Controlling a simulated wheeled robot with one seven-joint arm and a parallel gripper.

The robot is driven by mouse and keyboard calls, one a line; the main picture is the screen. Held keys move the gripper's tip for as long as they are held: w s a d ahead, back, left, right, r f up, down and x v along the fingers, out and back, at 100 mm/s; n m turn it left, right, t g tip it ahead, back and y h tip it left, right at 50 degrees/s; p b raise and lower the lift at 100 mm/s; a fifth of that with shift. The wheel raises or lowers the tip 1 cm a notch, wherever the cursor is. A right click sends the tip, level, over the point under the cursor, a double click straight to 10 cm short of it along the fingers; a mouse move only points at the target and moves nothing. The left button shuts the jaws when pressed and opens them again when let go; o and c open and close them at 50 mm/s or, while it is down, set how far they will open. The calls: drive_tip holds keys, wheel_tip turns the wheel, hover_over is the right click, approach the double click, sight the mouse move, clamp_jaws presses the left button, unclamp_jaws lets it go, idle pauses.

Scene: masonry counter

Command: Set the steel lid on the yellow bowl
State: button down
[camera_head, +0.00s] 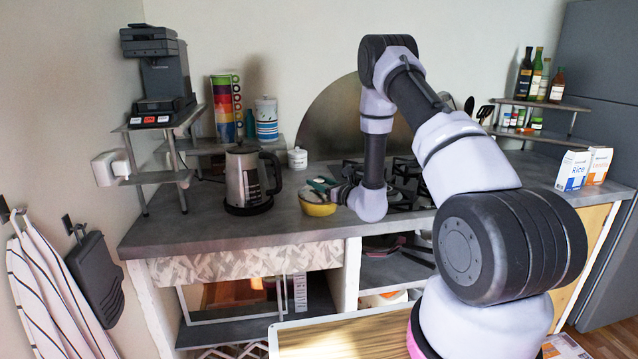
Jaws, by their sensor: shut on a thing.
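The yellow bowl (319,210) stands on the grey counter, to the right of the kettle. The steel lid (310,197) shows as a small grey patch at the bowl's top. My gripper (323,186) is right over the bowl, reaching in from the right, and is shut on the lid. The fingers are small in this view and partly cover the lid. I cannot tell whether the lid touches the bowl's rim or is slightly above it.
A steel kettle (247,180) stands close to the left of the bowl. A small white jar (297,158) is behind it. A gas hob (405,180) lies to the right, behind my wrist. The counter's front left (180,235) is clear.

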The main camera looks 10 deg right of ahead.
drive_tip(key=shift+f, duration=0.15)
idle(0.5)
drive_tip(key=shift+c, duration=1.2)
unclamp_jaws()
drive_tip(key=shift+r, duration=3)
